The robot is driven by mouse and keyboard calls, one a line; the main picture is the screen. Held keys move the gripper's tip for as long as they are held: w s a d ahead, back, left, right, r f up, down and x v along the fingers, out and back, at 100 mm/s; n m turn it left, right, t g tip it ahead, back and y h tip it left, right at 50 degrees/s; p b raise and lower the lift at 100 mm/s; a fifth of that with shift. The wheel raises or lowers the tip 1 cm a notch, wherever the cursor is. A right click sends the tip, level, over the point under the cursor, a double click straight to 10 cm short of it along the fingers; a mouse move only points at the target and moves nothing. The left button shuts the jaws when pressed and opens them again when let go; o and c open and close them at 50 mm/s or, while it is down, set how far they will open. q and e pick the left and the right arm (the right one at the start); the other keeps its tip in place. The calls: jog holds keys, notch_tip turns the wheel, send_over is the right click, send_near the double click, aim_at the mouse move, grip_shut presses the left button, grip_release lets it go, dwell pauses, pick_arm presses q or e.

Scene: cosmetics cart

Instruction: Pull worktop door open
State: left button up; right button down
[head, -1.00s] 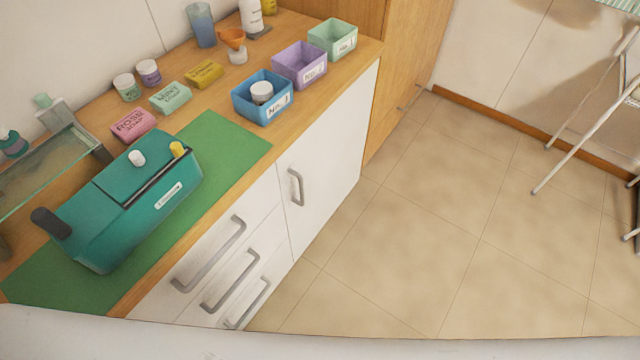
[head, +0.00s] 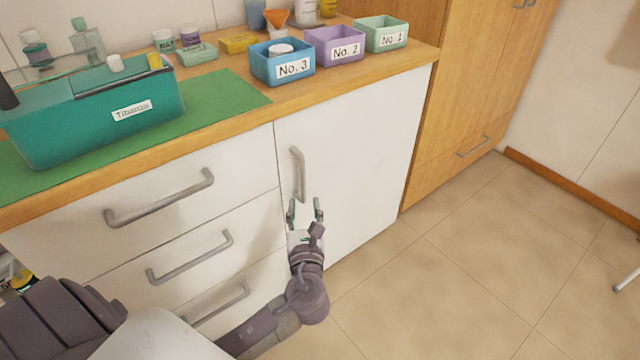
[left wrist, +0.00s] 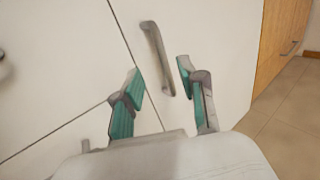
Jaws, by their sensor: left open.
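The worktop door (head: 355,150) is a white cabinet door under the wooden worktop, right of the drawers, and it is closed. Its grey vertical handle (head: 298,174) is near the door's left edge. My left gripper (head: 305,206) is open and empty, just below the handle in the head view. In the left wrist view the handle (left wrist: 157,58) stands ahead of and between the two open fingertips (left wrist: 160,75), apart from them. The door (left wrist: 205,35) fills much of that view. My right gripper is not seen.
Drawers with grey handles (head: 160,199) are left of the door. A teal box (head: 95,125) and labelled bins, including the blue one (head: 262,70), stand on the worktop (head: 225,112). A wooden cabinet (head: 470,80) is at the right. The floor (head: 470,250) before it is clear.

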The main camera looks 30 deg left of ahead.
aim_at(302, 171)
pick_arm(q)
jog(key=b+x, duration=0.1)
jog(key=x, duration=1.1)
jog(key=shift+a, duration=0.1)
jog(key=shift+x, duration=0.8)
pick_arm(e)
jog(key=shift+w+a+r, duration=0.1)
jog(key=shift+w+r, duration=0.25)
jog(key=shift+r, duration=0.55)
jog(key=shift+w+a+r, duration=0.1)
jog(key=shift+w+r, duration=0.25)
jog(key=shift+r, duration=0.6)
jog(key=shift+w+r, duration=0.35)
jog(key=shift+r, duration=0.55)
pick_arm(q)
jog(key=shift+c, duration=0.3)
grip_shut()
